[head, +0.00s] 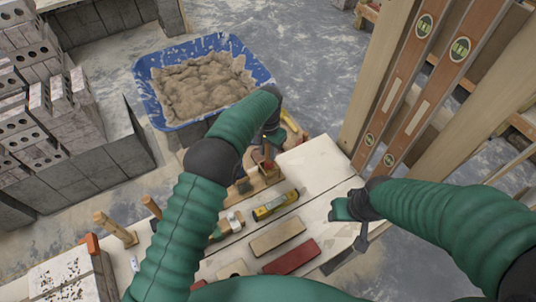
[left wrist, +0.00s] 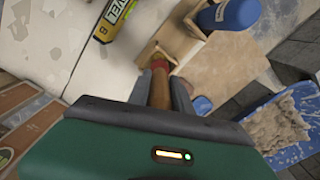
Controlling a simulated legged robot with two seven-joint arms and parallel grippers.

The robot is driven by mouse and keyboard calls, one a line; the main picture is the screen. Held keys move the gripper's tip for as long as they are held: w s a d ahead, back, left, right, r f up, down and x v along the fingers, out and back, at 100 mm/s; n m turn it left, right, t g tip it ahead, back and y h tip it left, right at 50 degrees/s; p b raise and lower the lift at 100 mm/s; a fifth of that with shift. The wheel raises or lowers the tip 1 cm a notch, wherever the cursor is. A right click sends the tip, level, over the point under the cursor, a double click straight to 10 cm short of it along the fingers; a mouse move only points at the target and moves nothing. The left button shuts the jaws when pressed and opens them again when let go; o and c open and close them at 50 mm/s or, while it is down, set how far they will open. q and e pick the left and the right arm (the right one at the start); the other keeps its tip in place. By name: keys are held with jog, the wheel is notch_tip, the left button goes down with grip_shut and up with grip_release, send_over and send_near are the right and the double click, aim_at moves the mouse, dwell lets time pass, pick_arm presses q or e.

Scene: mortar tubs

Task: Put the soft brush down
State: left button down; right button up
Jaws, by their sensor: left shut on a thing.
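The soft brush shows in the left wrist view as a brown handle (left wrist: 159,92) with a reddish part at its far end. My left gripper (left wrist: 165,84) is shut on this handle, one finger on each side. The far end of the brush meets a small wooden piece (left wrist: 185,38); I cannot tell whether they touch. The bristles are not clear. In the head view my left gripper (head: 266,146) is small and partly hidden by my own arm, above the wooden board (head: 262,186). My right gripper (head: 361,232) is over the bench's right edge, its fingers unclear.
A yellow level (head: 276,205), a tan block (head: 277,237) and a red block (head: 291,257) lie on the pale bench (head: 318,165). A blue tub (head: 148,98) of mortar stands beyond. A blue cylinder (left wrist: 228,15) lies near the brush. Long levels (head: 432,75) lean at right.

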pick_arm(q)
jog(key=shift+f, duration=0.6)
jog(key=shift+d, duration=0.2)
jog(key=shift+f, duration=0.1)
jog(key=c, duration=1.2)
grip_release()
jog(key=shift+o, duration=0.2)
jog(key=shift+a, duration=0.1)
